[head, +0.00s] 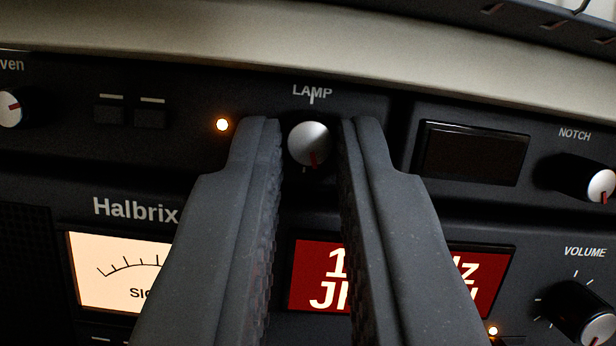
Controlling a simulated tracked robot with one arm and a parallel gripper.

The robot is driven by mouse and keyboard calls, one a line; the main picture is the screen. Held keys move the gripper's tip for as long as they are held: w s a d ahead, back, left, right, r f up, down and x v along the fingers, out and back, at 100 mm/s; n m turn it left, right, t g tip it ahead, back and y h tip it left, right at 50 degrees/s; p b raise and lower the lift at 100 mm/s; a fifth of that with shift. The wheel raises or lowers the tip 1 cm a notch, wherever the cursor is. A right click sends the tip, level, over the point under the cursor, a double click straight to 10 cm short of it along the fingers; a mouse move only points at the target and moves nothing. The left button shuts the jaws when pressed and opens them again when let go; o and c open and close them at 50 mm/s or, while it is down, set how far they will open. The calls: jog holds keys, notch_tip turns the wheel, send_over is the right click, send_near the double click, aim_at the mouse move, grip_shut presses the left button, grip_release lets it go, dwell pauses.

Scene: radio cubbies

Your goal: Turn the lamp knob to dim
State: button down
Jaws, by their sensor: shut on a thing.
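The lamp knob (307,138) is a round knob with a silver-white face, under the "LAMP" label (312,91) on the dark upper panel. Its red pointer line points down and slightly right. One tick shows above it at the label and a faint one below it. My gripper (311,130) has one finger on each side of the knob and is shut on it. The fingers hide the panel to either side, so the contact itself is hard to see. A small lamp (222,124) glows orange-white left of the fingers.
Two dark buttons (130,115) and another knob (10,107) are at left. A dark window (472,153), the notch knob (601,186) and the volume knob (598,328) are at right. Below are a lit meter (118,270) and a red display (318,275), partly hidden by my fingers.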

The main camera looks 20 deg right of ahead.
jog(key=shift+r+n+y, duration=0.1)
jog(key=shift+n+y, duration=0.3)
jog(key=shift+n, duration=0.5)
jog(key=c, duration=1.7)
grip_release()
jog(key=shift+a, duration=0.1)
jog(key=shift+s, duration=0.1)
jog(key=p+v, duration=0.1)
jog(key=v, duration=1)
jog(key=shift+f, duration=0.3)
jog(key=shift+s, duration=0.1)
